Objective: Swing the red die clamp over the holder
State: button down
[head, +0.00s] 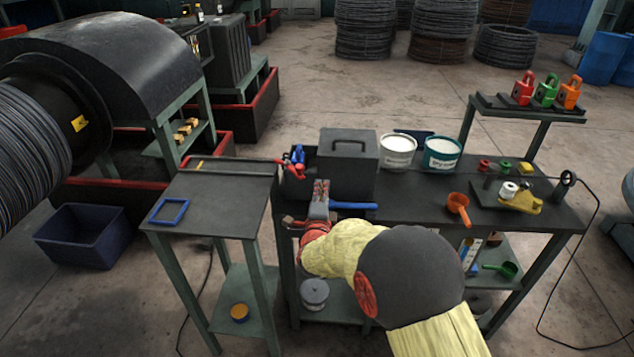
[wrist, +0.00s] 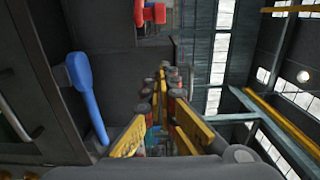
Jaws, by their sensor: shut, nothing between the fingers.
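A small red part (head: 296,171), which looks like the red die clamp, stands at the left end of the bench with blue parts beside it. A red part also shows at the top of the wrist view (wrist: 150,13), with a pale piece on it. I cannot clearly make out the holder there. My gripper (head: 320,187) is just below and right of the red part in the head view, apart from it. In the wrist view my gripper (wrist: 164,82) has its fingers together with nothing between them, and the red part lies beyond the fingertips.
A blue handle (head: 353,205) sticks out right beside my gripper. A grey box (head: 347,165) stands behind it, with two buckets (head: 397,152) to its right. A yellow clamp fixture (head: 524,203) sits at the bench's right. A small table (head: 215,215) stands left.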

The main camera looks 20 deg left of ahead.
aim_at(323, 164)
jog(key=b+x, duration=0.1)
jog(key=x, duration=0.8)
jog(key=shift+a+f, duration=0.1)
jog(key=shift+a, duration=0.05)
jog(key=s+a, duration=0.2)
jog(key=a, duration=0.1)
jog(key=shift+s, duration=0.1)
jog(key=shift+s+a, duration=0.1)
jog(key=shift+s, duration=0.1)
jog(key=shift+s+a+m+h, duration=0.1)
jog(key=shift+s+m+h, duration=0.15)
jog(key=shift+h, duration=0.25)
